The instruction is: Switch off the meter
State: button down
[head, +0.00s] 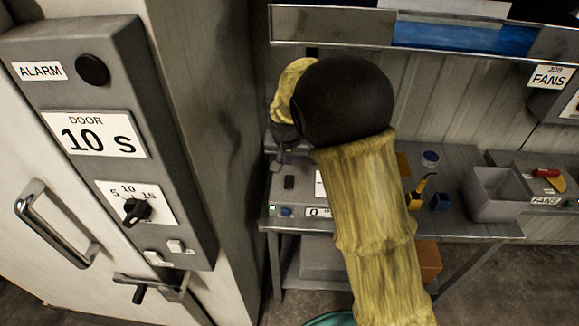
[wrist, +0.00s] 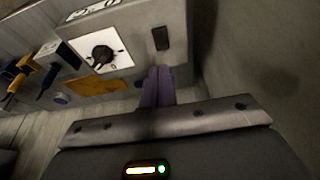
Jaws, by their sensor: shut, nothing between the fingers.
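The meter, a grey box (head: 275,190) on the bench, stands left of my arm in the head view, partly hidden by it. It has a small black switch (head: 289,182) on top and a display (head: 318,212) on its front. In the wrist view a grey housing, which looks like the meter, shows a black dial (wrist: 103,55) on a white plate and a black rocker switch (wrist: 161,38). My gripper (wrist: 158,70) is shut and empty, its purple fingertips just below that switch in the picture. I cannot tell whether they touch the housing. In the head view my gripper (head: 281,160) is small above the meter.
A grey cabinet with an alarm and door panel (head: 115,200) stands at the left. A shelf edge (head: 330,25) runs above.

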aim_at(289, 177)
jog(key=shift+v, duration=0.85)
jog(key=shift+w+f, duration=0.2)
jog(key=shift+w, duration=0.05)
jog(key=shift+w+a+r, duration=0.25)
jog(key=shift+w+r, duration=0.05)
jog(key=shift+w, duration=0.3)
jog(key=p+x, duration=0.1)
jog(key=x, duration=0.6)
jog(key=p+x, duration=0.1)
jog(key=x, duration=0.6)
jog(key=shift+s+f+p, duration=0.1)
jog(key=shift+s+p, duration=0.1)
jog(key=shift+p, duration=0.15)
